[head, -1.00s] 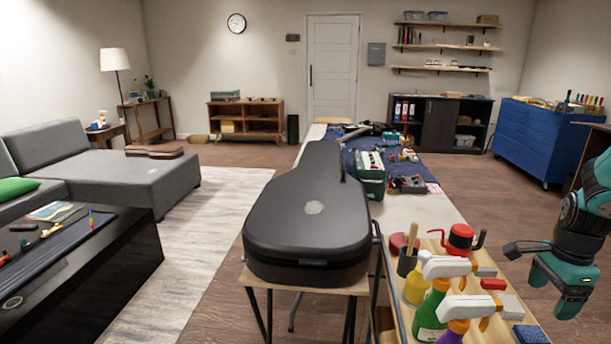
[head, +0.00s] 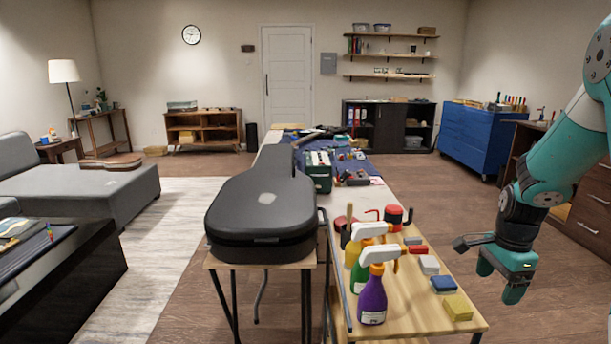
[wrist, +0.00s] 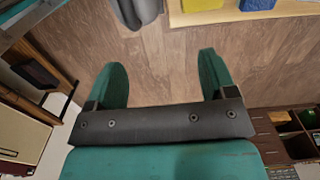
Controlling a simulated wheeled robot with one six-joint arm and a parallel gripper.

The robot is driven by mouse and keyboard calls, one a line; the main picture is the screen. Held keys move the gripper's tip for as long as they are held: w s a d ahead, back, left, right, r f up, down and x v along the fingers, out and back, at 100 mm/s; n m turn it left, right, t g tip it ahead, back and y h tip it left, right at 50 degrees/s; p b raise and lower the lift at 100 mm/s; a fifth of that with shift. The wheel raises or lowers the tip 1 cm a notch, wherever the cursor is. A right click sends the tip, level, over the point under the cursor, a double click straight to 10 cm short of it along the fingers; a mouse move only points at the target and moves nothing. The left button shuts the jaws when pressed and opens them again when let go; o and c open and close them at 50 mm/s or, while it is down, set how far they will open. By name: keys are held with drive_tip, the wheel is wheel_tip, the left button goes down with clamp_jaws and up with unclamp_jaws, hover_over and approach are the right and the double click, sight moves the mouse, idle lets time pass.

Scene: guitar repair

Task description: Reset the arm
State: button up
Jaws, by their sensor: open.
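My teal gripper (head: 502,284) hangs at the right of the head view, beside the workbench's near right end and pointing down over the floor. Its two fingers are apart in the wrist view (wrist: 163,82), with only brown floor between them, so it is open and empty. My arm comes down from the upper right, bent at the wrist.
A wooden bench top (head: 405,310) to the left holds spray bottles, including a purple one (head: 372,296), a yellow sponge (head: 457,307) and a blue block (head: 444,284). A black guitar case (head: 263,215) stands left. Blue drawers (head: 485,137) stand behind; floor around the gripper is clear.

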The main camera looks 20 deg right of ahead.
drive_tip(key=a+r+n+y+p, duration=0.1)
drive_tip(key=a+r+n, duration=0.3)
drive_tip(key=a, duration=0.4)
drive_tip(key=a+r+n+t, duration=0.1)
drive_tip(key=a+r+n, duration=0.35)
drive_tip(key=a, duration=0.25)
drive_tip(key=a+r+n+y+p, duration=0.1)
drive_tip(key=a+r+n, duration=0.2)
drive_tip(key=a+n, duration=0.35)
drive_tip(key=s+a+r+n+y, duration=0.1)
drive_tip(key=s+a+r+n, duration=0.2)
drive_tip(key=s+a+n, duration=0.3)
drive_tip(key=s+a+r+n+g+y+p, duration=0.1)
drive_tip(key=s+a+r+n, duration=0.3)
drive_tip(key=s+a, duration=0.5)
drive_tip(key=shift+s+a+n, duration=0.15)
drive_tip(key=shift+a+n, duration=0.3)
drive_tip(key=shift+n, duration=0.75)
